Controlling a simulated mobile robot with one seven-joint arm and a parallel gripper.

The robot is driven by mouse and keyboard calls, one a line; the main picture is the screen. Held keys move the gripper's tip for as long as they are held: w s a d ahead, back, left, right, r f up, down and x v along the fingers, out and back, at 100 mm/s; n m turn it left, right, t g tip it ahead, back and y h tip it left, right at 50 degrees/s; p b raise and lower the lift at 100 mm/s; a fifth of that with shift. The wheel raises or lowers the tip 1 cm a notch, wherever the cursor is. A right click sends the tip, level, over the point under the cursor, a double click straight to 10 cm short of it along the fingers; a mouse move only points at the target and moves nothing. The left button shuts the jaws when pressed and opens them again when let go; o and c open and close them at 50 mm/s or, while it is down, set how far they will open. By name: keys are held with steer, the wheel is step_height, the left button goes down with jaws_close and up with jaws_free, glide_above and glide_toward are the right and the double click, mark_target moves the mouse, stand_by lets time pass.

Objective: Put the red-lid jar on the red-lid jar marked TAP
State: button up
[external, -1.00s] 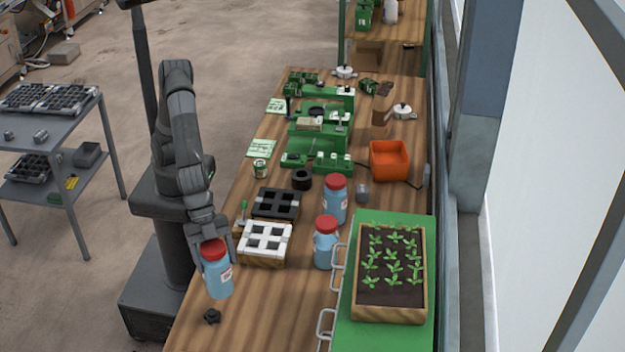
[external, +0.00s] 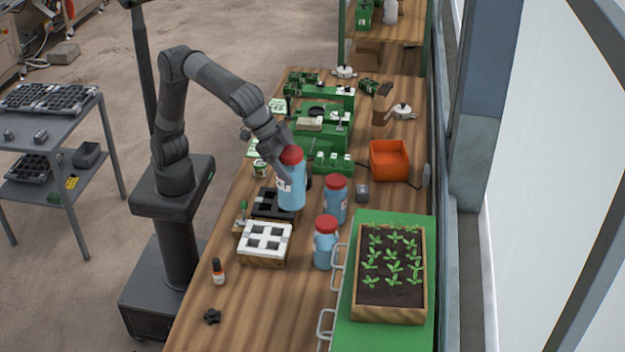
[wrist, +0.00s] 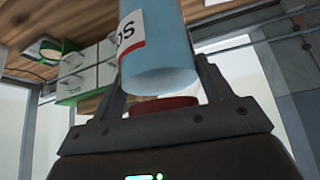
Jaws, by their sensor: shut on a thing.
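My gripper (external: 284,168) is shut on a light-blue jar with a red lid (external: 292,190) and holds it upright above the table, near the black tray. In the wrist view the held jar (wrist: 158,55) sits between my fingers (wrist: 163,82). Its white label with a red edge reads partly "OS". Two similar red-lid jars stand on the table: one farther back (external: 336,204), just right of the held jar, and one nearer (external: 325,250). I cannot read their labels, so I cannot tell which is marked TAP.
A black tray (external: 268,207) and a white-topped wooden tray (external: 262,261) lie left of the jars. A small dark bottle (external: 218,274) stands at front left. A planter (external: 388,314) on a green surface is at right, an orange bin (external: 390,160) behind. The front table is mostly clear.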

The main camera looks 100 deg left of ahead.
steer(key=w+a+f, duration=0.5)
steer(key=w+f, duration=0.4)
steer(key=f, duration=0.1)
steer(key=shift+a+f, duration=0.15)
steer(key=shift+a, duration=0.15)
steer(key=o, duration=1.5)
steer(key=shift+s+f, duration=0.1)
steer(key=shift+f, duration=0.1)
